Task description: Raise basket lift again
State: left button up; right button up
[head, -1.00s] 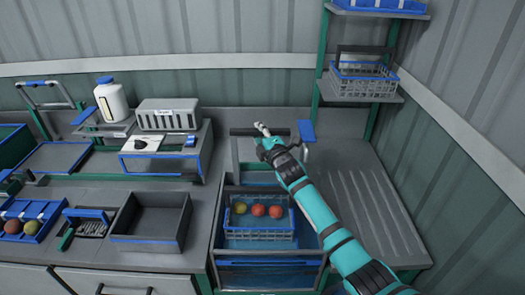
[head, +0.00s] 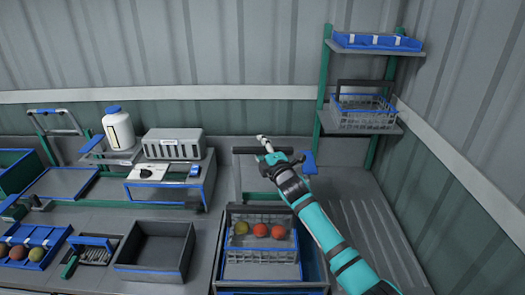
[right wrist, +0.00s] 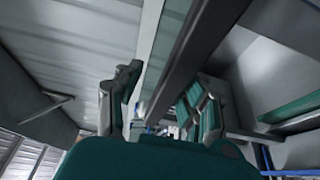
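The basket lift has a dark handle bar (head: 248,150) on uprights above a tank (head: 316,262) with blue inside. Its grey wire basket (head: 260,256) with a blue rim sits within the tank's opening and holds one yellow-green and two red tomatoes (head: 261,230). My right gripper (head: 265,146) is at the right half of the handle bar. My left gripper is not in view.
A grey tray (head: 155,268) and blue tray of tomatoes (head: 58,240) are on the left. A white bottle (head: 118,132) and grey box (head: 172,145) stand behind. A shelf (head: 340,128) holding another basket (head: 362,113) rises at back right. The ribbed counter (head: 370,215) right is clear.

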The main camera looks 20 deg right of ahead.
jog(key=shift+o, duration=0.3)
jog(key=shift+s+f, duration=0.25)
jog(key=shift+s, duration=0.1)
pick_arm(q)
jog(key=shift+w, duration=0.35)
pick_arm(e)
jog(key=s+d, duration=0.1)
jog(key=s, duration=1)
jog(key=shift+s+d+r, duration=0.15)
jog(key=shift+s+r, duration=0.05)
jog(key=shift+s, duration=0.05)
jog(key=shift+f, duration=0.1)
